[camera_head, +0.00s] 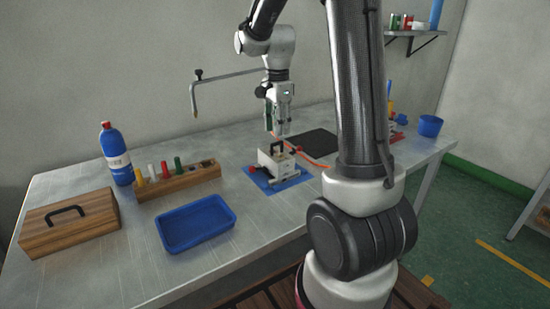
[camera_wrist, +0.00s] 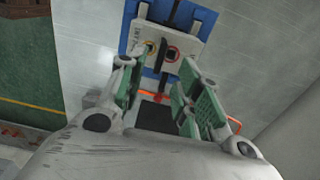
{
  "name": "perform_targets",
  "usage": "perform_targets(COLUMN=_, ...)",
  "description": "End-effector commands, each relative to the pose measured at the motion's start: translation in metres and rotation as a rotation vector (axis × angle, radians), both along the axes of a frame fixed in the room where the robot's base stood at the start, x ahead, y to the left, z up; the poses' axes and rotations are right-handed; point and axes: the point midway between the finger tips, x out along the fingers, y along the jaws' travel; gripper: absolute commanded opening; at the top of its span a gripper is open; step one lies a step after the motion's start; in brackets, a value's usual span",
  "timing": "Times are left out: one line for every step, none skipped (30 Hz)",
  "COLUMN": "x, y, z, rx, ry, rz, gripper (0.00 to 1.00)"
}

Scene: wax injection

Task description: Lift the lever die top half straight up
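The lever die (camera_head: 277,162) is a pale, boxy block with a dark handle (camera_head: 279,147) on top, sitting on a blue mat (camera_head: 262,183) on the bench. The seam between its halves is too small to make out. My gripper (camera_head: 277,134) points down just above the die's handle. In the wrist view my gripper (camera_wrist: 160,88) has its two green-padded fingers spread apart, with nothing seen between the pads. The die's pale face (camera_wrist: 167,50) shows beyond the fingertips, with a red ring and a yellow ring on it. I see no contact with the handle.
A blue tray (camera_head: 195,243), a wooden rack (camera_head: 180,184) with coloured pegs, a blue bottle (camera_head: 116,153) and a wooden box (camera_head: 70,240) stand left of the die. A black pad (camera_head: 314,143) and an orange hose (camera_head: 318,163) lie to its right.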

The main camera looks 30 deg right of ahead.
Motion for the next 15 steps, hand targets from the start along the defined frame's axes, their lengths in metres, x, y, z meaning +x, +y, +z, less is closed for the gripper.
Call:
perform_targets(x=-0.001, y=0.000, z=-0.007, rx=0.001, ry=0.005, rz=-0.001, gripper=0.34)
perform_targets(x=-0.001, y=0.000, z=-0.010, rx=0.001, ry=0.004, rz=0.000, gripper=0.34)
perform_targets(x=-0.001, y=0.000, z=-0.015, rx=0.001, ry=0.004, rz=0.001, gripper=0.34)
perform_targets(x=-0.001, y=0.001, z=-0.019, rx=0.001, ry=0.005, rz=0.001, gripper=0.34)
perform_targets(x=-0.001, y=0.001, z=-0.023, rx=0.001, ry=0.004, rz=0.001, gripper=0.34)
perform_targets(x=-0.001, y=0.001, z=-0.028, rx=0.001, ry=0.005, rz=0.002, gripper=0.34)
perform_targets(x=-0.001, y=0.001, z=-0.033, rx=0.001, ry=0.005, rz=0.002, gripper=0.34)
perform_targets(x=-0.001, y=0.002, z=-0.038, rx=0.001, ry=0.005, rz=0.002, gripper=0.34)
perform_targets(x=-0.001, y=0.002, z=-0.045, rx=0.001, ry=0.006, rz=0.003, gripper=0.34)
perform_targets(x=-0.001, y=0.003, z=-0.050, rx=0.001, ry=0.005, rz=0.003, gripper=0.34)
perform_targets(x=-0.001, y=0.003, z=-0.054, rx=0.001, ry=0.005, rz=0.003, gripper=0.34)
perform_targets(x=-0.001, y=0.002, z=-0.060, rx=0.001, ry=0.004, rz=0.003, gripper=0.34)
perform_targets(x=-0.001, y=0.002, z=-0.063, rx=0.001, ry=0.005, rz=0.003, gripper=0.34)
perform_targets(x=-0.001, y=0.002, z=-0.066, rx=0.001, ry=0.005, rz=0.003, gripper=0.34)
perform_targets(x=-0.001, y=0.002, z=-0.068, rx=0.001, ry=0.003, rz=0.003, gripper=0.34)
